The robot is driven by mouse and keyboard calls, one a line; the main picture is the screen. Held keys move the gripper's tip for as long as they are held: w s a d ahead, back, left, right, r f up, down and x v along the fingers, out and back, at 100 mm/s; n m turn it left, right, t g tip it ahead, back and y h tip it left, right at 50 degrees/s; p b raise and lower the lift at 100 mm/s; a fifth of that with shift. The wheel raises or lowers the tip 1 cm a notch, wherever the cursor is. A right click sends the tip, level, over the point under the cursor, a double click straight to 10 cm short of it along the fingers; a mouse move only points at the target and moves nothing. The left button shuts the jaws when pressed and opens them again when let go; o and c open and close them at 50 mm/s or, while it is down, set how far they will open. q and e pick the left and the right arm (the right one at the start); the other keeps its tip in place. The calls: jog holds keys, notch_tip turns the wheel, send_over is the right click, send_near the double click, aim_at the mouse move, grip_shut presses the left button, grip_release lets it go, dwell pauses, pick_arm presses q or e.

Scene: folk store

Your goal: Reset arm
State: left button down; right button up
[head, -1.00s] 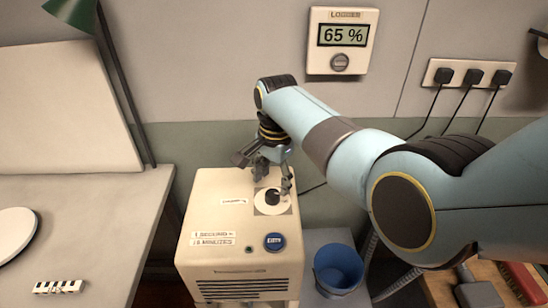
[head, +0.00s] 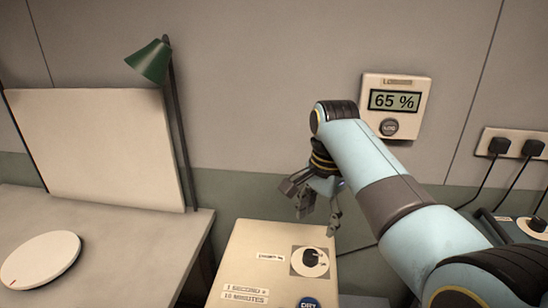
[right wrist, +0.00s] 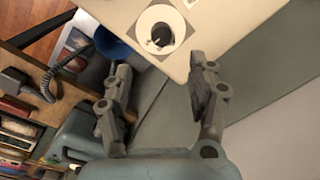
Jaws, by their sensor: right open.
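My right arm comes in from the right in the head view. My right gripper (head: 318,210) is open and empty, just above the back of the cream machine (head: 250,240). In the right wrist view the two fingers of the right gripper (right wrist: 160,92) are spread apart with nothing between them. The machine has a dark knob (head: 312,258) on a white dial plate, which also shows in the right wrist view (right wrist: 161,36). The knob stands apart from the fingers. My left gripper is in neither view.
A wall display (head: 396,100) reads 65 % behind my right arm. A green lamp (head: 150,62), a pale board (head: 100,145) and a white disc (head: 40,260) are on the left. A blue bin (right wrist: 112,42) and a shelf (right wrist: 60,100) show in the wrist view.

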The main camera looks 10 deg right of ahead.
jog(key=s+d+f+n+t, duration=0.1)
jog(key=s+d+f+n, duration=0.2)
jog(key=s, duration=0.4)
jog(key=s+d+f+n, duration=0.2)
jog(key=s+d, duration=0.3)
jog(key=s, duration=0.3)
jog(key=s+d+r+n+t+h, duration=0.1)
jog(key=s+r+n, duration=0.3)
jog(key=s, duration=0.4)
jog(key=s+d+r+n+t, duration=0.15)
jog(key=s+r+n, duration=0.25)
jog(key=s, duration=0.5)
notch_tip(320, 180, down, 38)
jog(key=s+d+g+b, duration=0.1)
jog(key=d+g+b, duration=0.15)
jog(key=b, duration=1.05)
jog(key=s+f+b, duration=0.3)
jog(key=s+f, duration=0.3)
jog(key=f, duration=0.3)
jog(key=s+f+b, duration=0.4)
jog(key=s+f, duration=0.2)
jog(key=f, duration=0.4)
jog(key=s+d+f+b, duration=0.1)
jog(key=s+f+b, duration=0.2)
jog(key=s+f, duration=0.4)
notch_tip(320, 180, down, 2)
jog(key=shift+f+m+g+b, duration=0.15)
jog(key=shift+m+g+b, duration=0.15)
jog(key=shift+b, duration=0.05)
